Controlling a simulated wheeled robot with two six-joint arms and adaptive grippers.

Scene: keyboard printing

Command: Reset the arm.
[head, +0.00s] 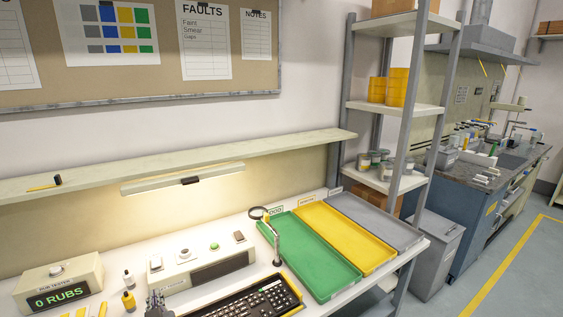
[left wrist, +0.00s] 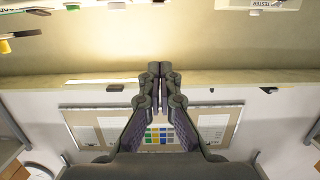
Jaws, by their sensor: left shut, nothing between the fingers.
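My left gripper (left wrist: 160,72) shows in the left wrist view with its fingers shut together and nothing between them. Behind it in that view are the wall and the notice board (left wrist: 85,125), which appear upside down. In the head view the tip of my left gripper (head: 157,303) shows at the bottom edge, just left of the black keyboard (head: 250,300). My right gripper is in neither view.
The bench holds a rub tester (head: 60,283), small bottles (head: 128,299), a console (head: 195,270) and a magnifier (head: 259,214). Green (head: 310,255), yellow (head: 345,236) and grey (head: 375,220) trays lie at right. A shelf (head: 200,160) runs above the bench.

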